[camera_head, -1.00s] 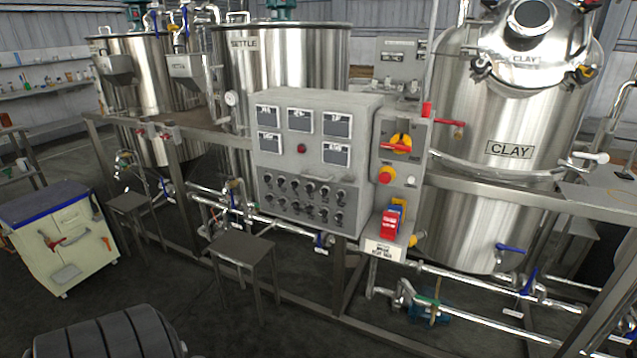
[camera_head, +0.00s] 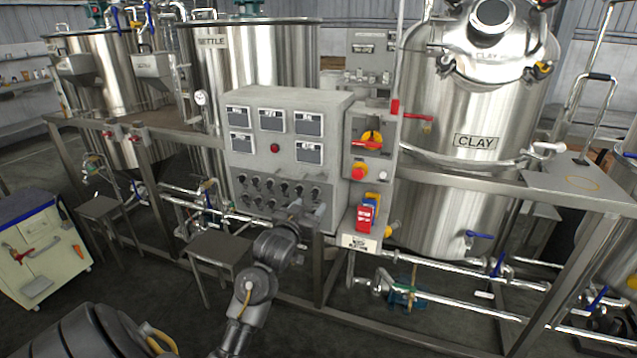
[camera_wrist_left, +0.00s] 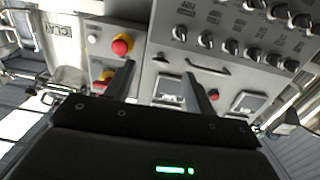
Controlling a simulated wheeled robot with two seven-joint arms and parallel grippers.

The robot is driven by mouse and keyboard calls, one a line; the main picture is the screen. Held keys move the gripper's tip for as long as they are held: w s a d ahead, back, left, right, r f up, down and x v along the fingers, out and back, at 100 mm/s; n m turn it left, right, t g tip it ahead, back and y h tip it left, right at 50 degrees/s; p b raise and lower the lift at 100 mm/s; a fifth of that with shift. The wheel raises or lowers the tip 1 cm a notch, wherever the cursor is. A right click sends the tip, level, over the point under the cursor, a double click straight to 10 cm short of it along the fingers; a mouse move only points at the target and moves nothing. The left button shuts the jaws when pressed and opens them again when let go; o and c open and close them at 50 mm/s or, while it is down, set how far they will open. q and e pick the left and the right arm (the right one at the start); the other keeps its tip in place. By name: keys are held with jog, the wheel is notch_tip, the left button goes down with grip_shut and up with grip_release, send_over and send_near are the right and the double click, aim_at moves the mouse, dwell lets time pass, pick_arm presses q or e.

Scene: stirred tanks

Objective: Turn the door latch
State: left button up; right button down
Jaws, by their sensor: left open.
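My left gripper (camera_head: 308,210) is in front of the lower right of the grey control cabinet (camera_head: 340,105), near its black knobs. In the left wrist view the fingers (camera_wrist_left: 158,78) are apart with nothing between them, pointing at the cabinet face. A small dark latch-like fitting (camera_wrist_left: 160,57) is on that face just beyond the fingertips, apart from them as far as I can tell. A curved dark handle (camera_wrist_left: 207,68) is to its right. I cannot tell for certain which fitting is the door latch. My right gripper is not in view.
A side box carries a red and yellow rotary switch (camera_head: 370,138) and a red push button (camera_head: 359,173). A red and blue switch (camera_head: 367,213) sits below. The CLAY tank (camera_head: 470,190) stands right. A small stool (camera_head: 217,246) is left of my arm.

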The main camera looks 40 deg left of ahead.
aim_at(321, 178)
pick_arm(q)
jog(key=w+a+r, duration=0.1)
jog(key=w, duration=0.2)
jog(key=w+a+r+p, duration=0.1)
jog(key=w, duration=0.2)
jog(key=w+a+r, duration=0.1)
jog(key=w+a, duration=0.1)
jog(key=w, duration=0.1)
jog(key=shift+w+p, duration=0.2)
jog(key=shift+p, duration=0.15)
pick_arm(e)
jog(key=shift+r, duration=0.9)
